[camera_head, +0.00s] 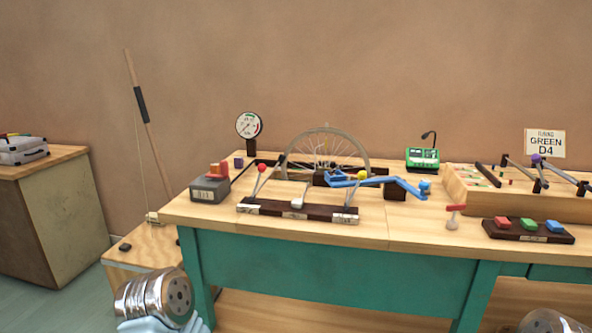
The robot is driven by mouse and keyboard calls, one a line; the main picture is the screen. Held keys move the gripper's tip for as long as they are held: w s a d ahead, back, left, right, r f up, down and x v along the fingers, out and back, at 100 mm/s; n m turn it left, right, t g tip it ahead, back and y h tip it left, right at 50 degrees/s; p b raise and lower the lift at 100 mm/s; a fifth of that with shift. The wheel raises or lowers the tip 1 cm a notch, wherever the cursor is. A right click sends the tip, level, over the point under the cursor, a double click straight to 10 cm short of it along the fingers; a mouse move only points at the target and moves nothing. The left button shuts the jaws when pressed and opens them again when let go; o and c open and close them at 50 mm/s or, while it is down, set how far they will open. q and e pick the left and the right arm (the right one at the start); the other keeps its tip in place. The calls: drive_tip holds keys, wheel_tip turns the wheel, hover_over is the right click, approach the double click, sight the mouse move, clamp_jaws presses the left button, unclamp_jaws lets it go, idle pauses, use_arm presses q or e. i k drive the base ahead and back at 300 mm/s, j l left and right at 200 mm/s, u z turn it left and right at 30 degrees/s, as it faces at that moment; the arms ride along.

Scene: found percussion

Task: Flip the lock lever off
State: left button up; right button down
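No part is clearly marked as the lock lever. A small grey box (209,190) with a label stands at the table's left end, and a red and orange block-like part (218,170) sits on its top. A red-topped handle (455,208) on a pale knob-like base stands near the front edge, right of the middle. Either could be a lever, and I cannot tell which position it is in. Shiny ribbed parts of my arms show at the bottom left and bottom right. Neither of my grippers is in view.
The wooden table (420,236) holds a spoked wheel (325,130), a dial gauge (249,125), a blue linkage (372,182), a dark bar (297,209) with rods, a green device (423,159) and a coloured-button board (528,231). A "GREEN D4" sign (545,143) stands at right.

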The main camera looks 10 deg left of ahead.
sight(361, 175)
drive_tip(key=i+l+u, duration=0.3)
drive_tip(key=l, duration=0.35)
drive_tip(key=i+l+u, duration=0.15)
drive_tip(key=i+l, duration=0.15)
drive_tip(key=k+l+z, duration=0.1)
drive_tip(key=k+z, duration=0.15)
drive_tip(key=z, duration=0.15)
